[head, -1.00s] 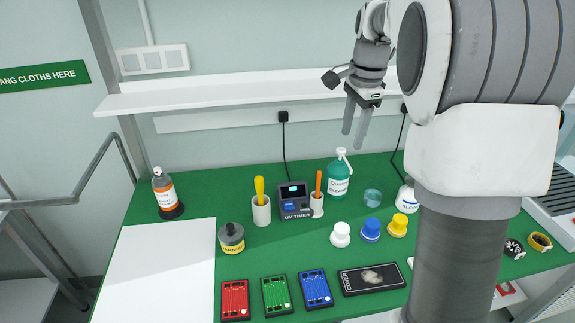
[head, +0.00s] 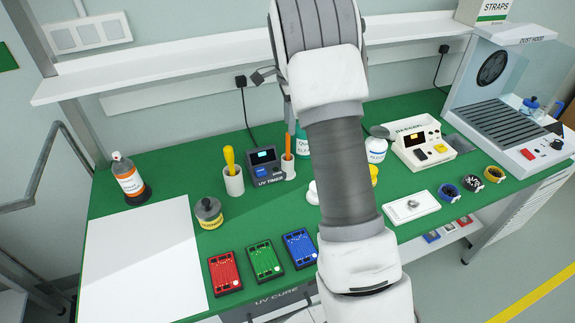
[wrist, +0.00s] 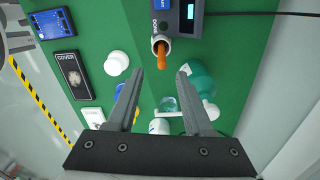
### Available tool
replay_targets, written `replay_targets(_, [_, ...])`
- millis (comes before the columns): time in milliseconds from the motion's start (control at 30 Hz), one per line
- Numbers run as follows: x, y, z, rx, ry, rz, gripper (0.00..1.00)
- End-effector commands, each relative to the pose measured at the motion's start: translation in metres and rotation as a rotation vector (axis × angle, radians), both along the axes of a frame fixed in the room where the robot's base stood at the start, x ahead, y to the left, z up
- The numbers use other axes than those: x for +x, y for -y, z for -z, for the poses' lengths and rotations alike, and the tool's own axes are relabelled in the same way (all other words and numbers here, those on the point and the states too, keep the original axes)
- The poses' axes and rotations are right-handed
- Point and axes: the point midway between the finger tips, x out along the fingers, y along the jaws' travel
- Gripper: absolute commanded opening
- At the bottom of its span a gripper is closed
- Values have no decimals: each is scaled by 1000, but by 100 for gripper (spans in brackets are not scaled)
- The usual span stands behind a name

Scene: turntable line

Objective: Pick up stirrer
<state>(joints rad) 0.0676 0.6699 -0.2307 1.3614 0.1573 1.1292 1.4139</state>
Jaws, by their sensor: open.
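An orange stick, which looks like the stirrer (head: 288,145), stands in a small white cup (head: 288,171) beside the UV timer. In the wrist view the orange stick (wrist: 163,53) pokes out of its cup (wrist: 155,40) towards the camera, just beyond the fingertips and roughly between their lines. My gripper (wrist: 159,75) is open, with nothing between its fingers. In the head view my own arm hides most of the gripper; part of it shows above the orange stick. A yellow-handled tool (head: 229,158) stands in another white cup (head: 233,182) to the left.
The UV timer (head: 265,168) stands close to the orange stick's cup. A green bottle (wrist: 196,82) is close by my right finger in the wrist view. A white shelf (head: 160,68) runs behind. The white sheet (head: 140,260) is bare.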

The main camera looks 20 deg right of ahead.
Motion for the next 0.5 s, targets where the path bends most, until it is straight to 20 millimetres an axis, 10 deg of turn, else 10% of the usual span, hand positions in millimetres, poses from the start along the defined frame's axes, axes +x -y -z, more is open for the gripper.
replay_targets(500, [2,-2,61,1,-2,-1,52])
